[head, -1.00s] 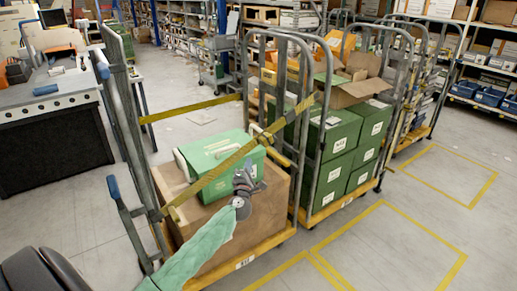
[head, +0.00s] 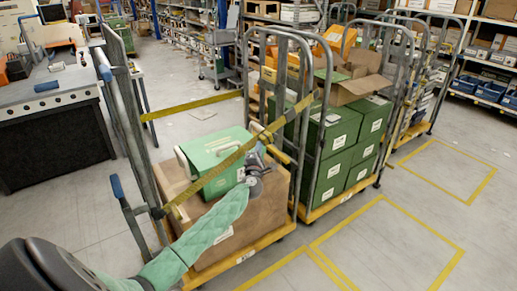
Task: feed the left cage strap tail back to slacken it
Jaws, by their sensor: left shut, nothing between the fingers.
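The left cage (head: 140,140) is a grey tube-framed roll cage on a yellow base. A yellow strap (head: 215,178) runs diagonally across its open front, from the lower left post up to the upper right post. A darker section, perhaps the buckle (head: 291,115), shows near its upper right end. I cannot clearly make out a loose tail. A green case (head: 213,150) with white handles sits behind the strap on a large brown box (head: 240,222). My left gripper (head: 260,164) is shut and empty, in front of the case's right end, close to the strap's lower edge. My right gripper is not in view.
A second yellow strap (head: 190,108) spans the cage's far side. A neighbouring cage with stacked green boxes (head: 331,140) and an open carton stands close on the right. A grey workbench (head: 48,90) is at left. Yellow-marked floor (head: 385,240) at right is clear.

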